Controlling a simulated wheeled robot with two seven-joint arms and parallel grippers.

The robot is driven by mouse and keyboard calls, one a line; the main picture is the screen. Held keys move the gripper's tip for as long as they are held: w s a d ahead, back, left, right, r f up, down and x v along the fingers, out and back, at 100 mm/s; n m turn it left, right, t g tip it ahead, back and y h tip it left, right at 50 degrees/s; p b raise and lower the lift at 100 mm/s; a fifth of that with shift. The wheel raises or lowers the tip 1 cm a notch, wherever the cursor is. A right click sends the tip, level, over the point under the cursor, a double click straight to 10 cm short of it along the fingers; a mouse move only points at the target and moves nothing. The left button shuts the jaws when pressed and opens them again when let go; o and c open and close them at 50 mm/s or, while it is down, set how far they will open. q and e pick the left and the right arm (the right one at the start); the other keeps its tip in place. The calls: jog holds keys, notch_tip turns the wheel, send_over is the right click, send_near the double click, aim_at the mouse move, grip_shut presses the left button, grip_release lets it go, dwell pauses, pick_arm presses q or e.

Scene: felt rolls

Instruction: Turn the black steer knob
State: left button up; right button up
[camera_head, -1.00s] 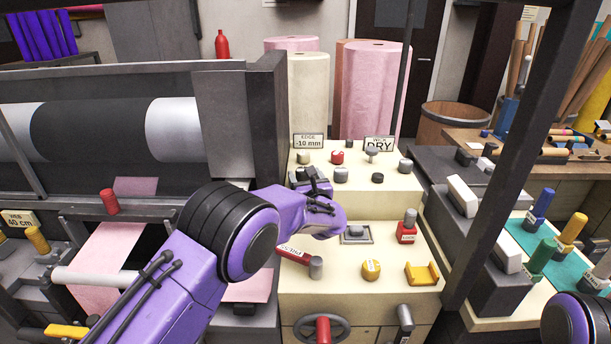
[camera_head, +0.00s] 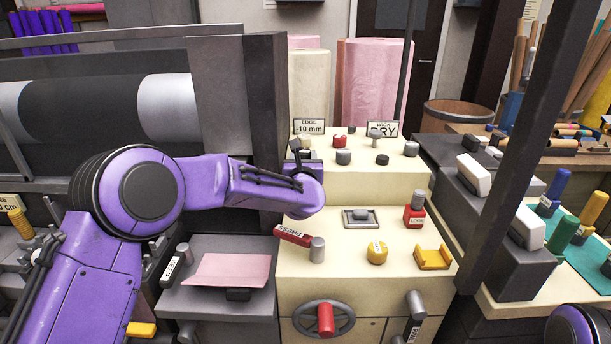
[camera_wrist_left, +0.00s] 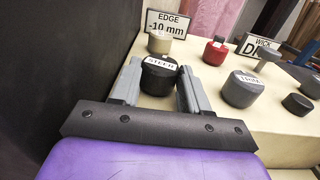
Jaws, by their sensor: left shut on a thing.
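The black steer knob (camera_wrist_left: 158,78) is a short round knob with a white STEER label, on the cream upper panel. In the left wrist view it sits between the two grey fingers of my left gripper (camera_wrist_left: 160,72), which are shut on its sides. In the head view my left gripper (camera_head: 297,152) is at the left edge of the upper panel, below the EDGE sign (camera_head: 309,127), and it hides the knob. The sign reads -10 mm. My right gripper is out of view.
Close to the right stand a red knob (camera_wrist_left: 215,52), a grey knob (camera_wrist_left: 242,89) and a black knob (camera_wrist_left: 297,104). A beige knob (camera_wrist_left: 160,42) is just behind. A dark machine wall (camera_wrist_left: 60,70) rises close on the left. The lower panel carries a red press lever (camera_head: 292,236).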

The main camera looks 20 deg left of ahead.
pick_arm(q)
jog(key=shift+a+f, duration=0.15)
jog(key=shift+f, duration=0.05)
jog(key=shift+r+h, duration=0.2)
jog(key=shift+h, duration=0.1)
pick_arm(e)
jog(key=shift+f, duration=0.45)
pick_arm(q)
jog(key=o, duration=1.1)
jog(key=shift+c, duration=0.2)
jog(key=b+v, duration=0.2)
jog(key=v, duration=0.8)
jog(key=shift+s, duration=0.25)
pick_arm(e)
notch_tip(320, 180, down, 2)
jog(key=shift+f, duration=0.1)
